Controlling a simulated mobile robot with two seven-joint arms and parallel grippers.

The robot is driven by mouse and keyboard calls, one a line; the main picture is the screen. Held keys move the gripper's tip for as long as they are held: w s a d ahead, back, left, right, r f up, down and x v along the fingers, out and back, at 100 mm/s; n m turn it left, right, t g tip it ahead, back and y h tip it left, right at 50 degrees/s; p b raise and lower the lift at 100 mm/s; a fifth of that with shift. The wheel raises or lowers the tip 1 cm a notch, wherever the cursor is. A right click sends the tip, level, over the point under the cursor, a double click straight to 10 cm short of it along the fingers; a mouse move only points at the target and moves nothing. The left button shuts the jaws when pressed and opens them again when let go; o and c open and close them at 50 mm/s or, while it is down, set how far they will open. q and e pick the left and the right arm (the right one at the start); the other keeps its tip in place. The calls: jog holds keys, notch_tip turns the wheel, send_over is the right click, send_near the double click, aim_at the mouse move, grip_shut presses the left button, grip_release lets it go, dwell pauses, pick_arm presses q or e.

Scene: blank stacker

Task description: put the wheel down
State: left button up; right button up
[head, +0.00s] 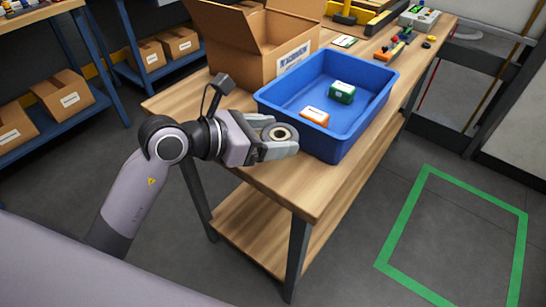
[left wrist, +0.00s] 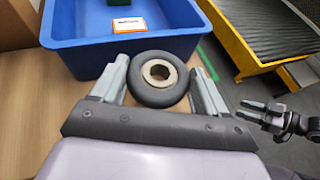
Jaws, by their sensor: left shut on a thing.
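The wheel (head: 280,133), a dark grey tyre with a pale metal hub, is in my left gripper (head: 276,143), beside the near left side of the blue bin. In the left wrist view the wheel (left wrist: 160,78) sits between the two grey fingers of my left gripper (left wrist: 160,68), which are shut on it. It appears over the wooden table (head: 268,182) near its front edge; its exact height is hard to tell. At the right of the left wrist view my right gripper (left wrist: 262,112) shows small and dark, clear of the wheel.
The blue bin (head: 337,140) holds an orange-and-white box (head: 315,116) and a green box (head: 342,92). An open cardboard box (head: 262,52) stands behind it. Tools (head: 392,46) lie farther back. A green outline (head: 402,222) marks bare floor at right. Shelves with cartons stand at left.

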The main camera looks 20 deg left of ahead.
aim_at(272, 166)
pick_arm(q)
jog(key=shift+f+b, duration=0.45)
jog(key=shift+f, duration=2.35)
jog(key=shift+f, duration=0.15)
jog(key=o, duration=0.7)
jog(key=shift+f, duration=0.1)
jog(key=shift+c, duration=0.2)
jog(key=o, duration=0.4)
jog(key=shift+o, duration=0.2)
